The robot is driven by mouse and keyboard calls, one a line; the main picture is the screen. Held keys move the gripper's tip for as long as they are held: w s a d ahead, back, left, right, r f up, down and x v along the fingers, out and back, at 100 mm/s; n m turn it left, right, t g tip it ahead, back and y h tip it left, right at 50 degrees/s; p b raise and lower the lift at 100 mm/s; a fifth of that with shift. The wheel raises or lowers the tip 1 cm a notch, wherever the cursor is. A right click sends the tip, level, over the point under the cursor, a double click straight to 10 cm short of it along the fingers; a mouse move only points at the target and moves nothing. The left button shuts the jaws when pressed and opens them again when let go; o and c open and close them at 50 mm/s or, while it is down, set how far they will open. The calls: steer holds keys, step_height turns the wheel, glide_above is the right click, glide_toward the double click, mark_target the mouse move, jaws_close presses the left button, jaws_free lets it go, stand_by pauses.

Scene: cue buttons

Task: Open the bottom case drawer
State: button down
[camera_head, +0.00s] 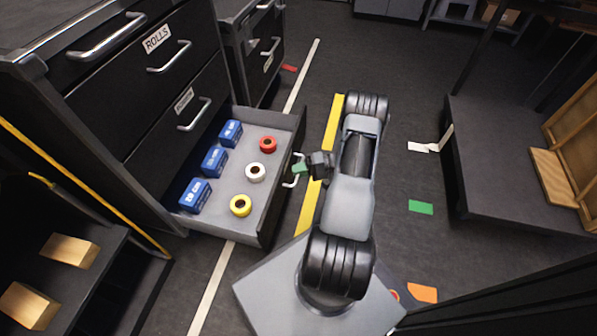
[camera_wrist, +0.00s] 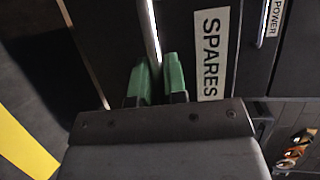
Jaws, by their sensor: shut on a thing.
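The bottom case drawer (camera_head: 272,200) is pulled well out of the dark case in the head view. Blue boxes (camera_head: 214,160) stand in it beside a red roll (camera_head: 268,144), a white roll (camera_head: 255,172) and a yellow roll (camera_head: 240,205). My gripper (camera_head: 300,168) is at the drawer's front, with its green fingers on the silver handle (camera_head: 289,184). In the wrist view my gripper (camera_wrist: 158,75) is shut on the handle (camera_wrist: 151,32), beside a SPARES label (camera_wrist: 211,50). The fingers hide part of the handle.
The case's upper drawers (camera_head: 150,115) are shut, one labelled ROLLS. A shelf with wooden blocks (camera_head: 68,251) stands at lower left. A dark platform (camera_head: 500,165) is at right. Floor with a yellow stripe (camera_head: 308,207) lies in front of the drawer.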

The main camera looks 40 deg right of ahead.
steer(key=shift+w, duration=0.1)
steer(key=c, duration=1.2)
jaws_free()
steer(key=p+v, duration=0.2)
steer(key=v, duration=1.1)
steer(key=shift+s+d+r+p, duration=0.15)
steer(key=shift+s+d+p, duration=0.05)
steer(key=shift+d+p, duration=0.2)
steer(key=shift+a, duration=0.1)
